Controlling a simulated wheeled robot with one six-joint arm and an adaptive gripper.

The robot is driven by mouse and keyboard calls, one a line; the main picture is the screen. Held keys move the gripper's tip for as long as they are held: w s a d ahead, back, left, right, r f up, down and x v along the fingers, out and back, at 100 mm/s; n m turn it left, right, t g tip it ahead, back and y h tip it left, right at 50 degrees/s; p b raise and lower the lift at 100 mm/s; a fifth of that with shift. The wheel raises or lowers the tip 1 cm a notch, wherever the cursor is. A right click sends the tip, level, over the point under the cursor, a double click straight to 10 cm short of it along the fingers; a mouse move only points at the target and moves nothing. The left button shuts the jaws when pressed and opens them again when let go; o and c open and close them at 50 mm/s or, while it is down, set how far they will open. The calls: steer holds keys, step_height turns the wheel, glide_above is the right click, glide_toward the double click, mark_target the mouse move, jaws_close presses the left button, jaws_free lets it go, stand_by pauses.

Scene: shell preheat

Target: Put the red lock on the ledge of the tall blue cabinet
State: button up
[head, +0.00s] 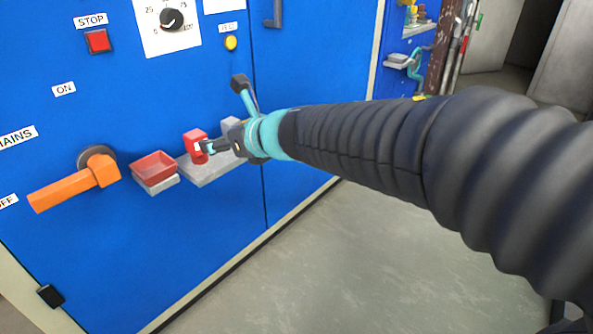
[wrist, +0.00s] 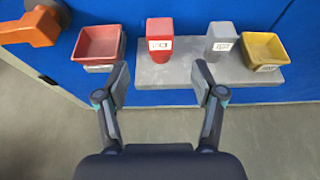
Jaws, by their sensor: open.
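The red lock (wrist: 160,40) stands upright on a grey ledge (wrist: 262,75) fixed to the front of the tall blue cabinet (head: 105,215). It has a white label on its front. In the head view the red lock (head: 193,143) is partly covered by my gripper (head: 207,146). In the wrist view my gripper (wrist: 161,86) is open and empty. Its fingertips are in front of the ledge, apart from the lock, with the lock beyond and between them, toward the left finger.
A grey lock (wrist: 220,42) and a yellow tray (wrist: 264,52) are right of the red lock. A red tray (wrist: 98,44) on its own small ledge is to the left. An orange handle (head: 75,185) sticks out farther left. The floor in front is clear.

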steer(key=s+d+r+m+t+h, duration=0.15)
steer(key=d+m+t+h, duration=0.25)
steer(key=d+m+h, duration=1.35)
steer(key=s+d+f+m+g+y, duration=0.1)
steer(key=s+d+f+m+y, duration=0.2)
steer(key=d+m, duration=0.45)
steer(key=s+d+f+m+g+y, duration=0.2)
steer(key=s+d+m, duration=0.35)
steer(key=m, duration=0.35)
steer(key=s+f+m+g+y, duration=0.2)
steer(key=s+f+m+g, duration=0.2)
steer(key=s+f+m, duration=0.3)
steer(key=s+m, duration=0.5)
steer(key=shift+s, duration=0.35)
steer(key=shift+a, duration=0.1)
